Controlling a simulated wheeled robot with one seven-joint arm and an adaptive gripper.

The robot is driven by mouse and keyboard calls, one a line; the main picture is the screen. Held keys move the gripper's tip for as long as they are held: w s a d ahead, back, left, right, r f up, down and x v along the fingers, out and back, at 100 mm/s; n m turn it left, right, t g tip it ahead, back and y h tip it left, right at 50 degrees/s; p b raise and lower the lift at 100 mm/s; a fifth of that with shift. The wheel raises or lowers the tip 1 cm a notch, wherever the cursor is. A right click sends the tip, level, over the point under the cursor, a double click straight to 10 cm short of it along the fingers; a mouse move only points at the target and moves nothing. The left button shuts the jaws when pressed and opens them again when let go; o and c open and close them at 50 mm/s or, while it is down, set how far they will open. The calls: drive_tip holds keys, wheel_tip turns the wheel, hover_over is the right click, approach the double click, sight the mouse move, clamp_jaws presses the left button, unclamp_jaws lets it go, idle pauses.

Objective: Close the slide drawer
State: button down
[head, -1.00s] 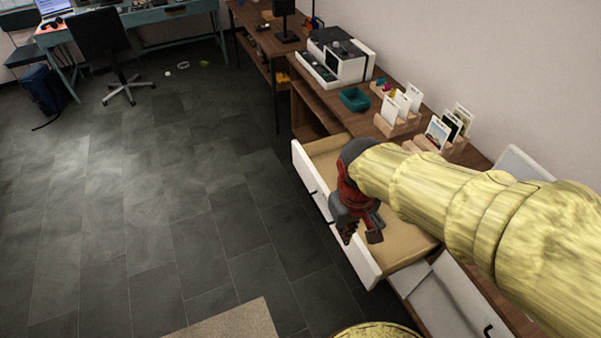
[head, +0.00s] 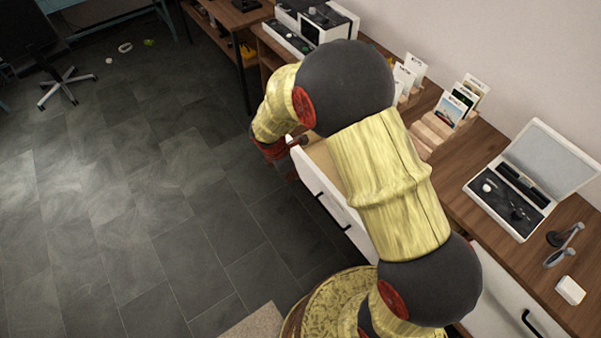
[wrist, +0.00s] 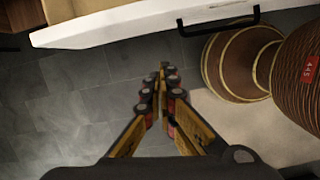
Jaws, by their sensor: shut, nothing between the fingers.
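The slide drawer is open, pulled out from the wooden desk. Its white front (head: 325,203) with a black handle shows in the head view, and my arm covers most of its inside. In the wrist view the drawer front (wrist: 120,22) crosses the top, with the black handle (wrist: 220,24) right of centre. My gripper (wrist: 163,72) is shut and empty, outside the drawer, pointing at its front. A strip of floor shows between the fingertips and the front. In the head view my gripper (head: 288,166) is partly hidden near the drawer's far left corner.
The desk top (head: 468,185) holds card racks (head: 440,125), an open white case (head: 522,185) and a small white box (head: 570,290). Another white drawer front (head: 505,305) sits at lower right.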

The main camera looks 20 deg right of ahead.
drive_tip(key=w+d+f+n+b, duration=0.1)
drive_tip(key=w+d+f+b, duration=0.1)
drive_tip(key=d+f+b, duration=0.3)
wheel_tip(320, 180, down, 4)
drive_tip(key=shift+d+f+n, duration=0.25)
drive_tip(key=shift+d+n, duration=0.15)
drive_tip(key=shift+d, duration=0.15)
idle(0.4)
